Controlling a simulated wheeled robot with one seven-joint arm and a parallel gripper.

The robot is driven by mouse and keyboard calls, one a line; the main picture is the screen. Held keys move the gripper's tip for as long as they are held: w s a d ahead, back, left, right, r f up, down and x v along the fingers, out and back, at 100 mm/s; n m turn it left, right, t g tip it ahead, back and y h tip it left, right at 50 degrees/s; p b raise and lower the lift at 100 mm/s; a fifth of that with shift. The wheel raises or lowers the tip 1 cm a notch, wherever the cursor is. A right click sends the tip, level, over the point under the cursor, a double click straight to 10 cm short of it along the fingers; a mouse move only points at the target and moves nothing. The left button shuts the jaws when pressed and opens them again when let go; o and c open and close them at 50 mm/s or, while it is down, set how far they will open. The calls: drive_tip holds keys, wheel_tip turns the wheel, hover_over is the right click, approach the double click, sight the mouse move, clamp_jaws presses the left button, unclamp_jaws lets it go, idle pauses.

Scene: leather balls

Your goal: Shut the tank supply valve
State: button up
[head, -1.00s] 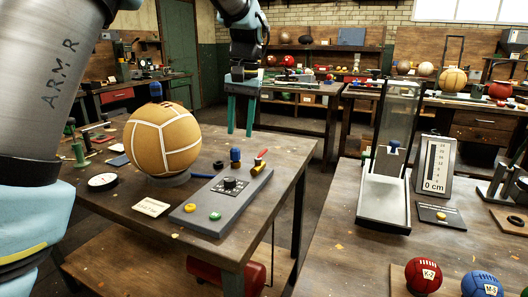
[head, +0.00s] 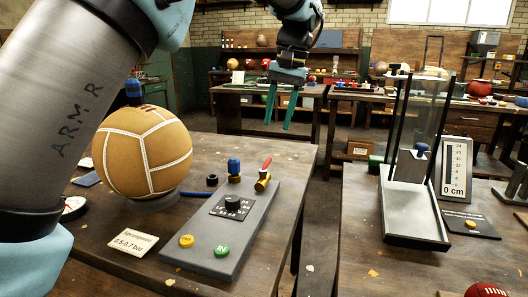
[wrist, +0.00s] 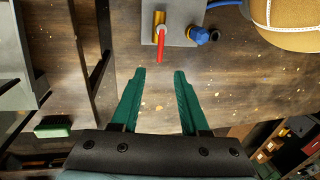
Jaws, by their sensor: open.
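A brass valve (head: 262,184) with a red lever (head: 266,164) sits at the far right corner of a grey control panel (head: 238,215) on the near table. In the wrist view the red lever (wrist: 161,47) runs roughly in line with the brass body (wrist: 160,22) and points towards my fingers. My gripper (head: 279,123) is open and empty, pointing down above and beyond the valve in the head view. In the wrist view my gripper's fingertips (wrist: 159,72) lie either side of the lever's line, a little short of its tip, with no contact visible.
A blue-capped fitting (head: 234,169) stands close beside the valve. A large tan ball (head: 142,155) rests on a ring left of the panel, with a blue hose between. A glass drop rig (head: 420,160) stands on the right table. A floor gap separates the tables.

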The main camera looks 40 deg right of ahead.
sight(268, 160)
drive_tip(key=f, duration=0.3)
drive_tip(key=w+f, duration=0.1)
drive_tip(key=f, duration=0.2)
drive_tip(key=a+f, duration=0.1)
drive_tip(key=f, duration=0.2)
drive_tip(key=shift+w+a+f, duration=0.1)
drive_tip(key=shift+w+f, duration=0.2)
drive_tip(key=shift+f, duration=0.05)
drive_tip(key=shift+c, duration=0.3)
clamp_jaws()
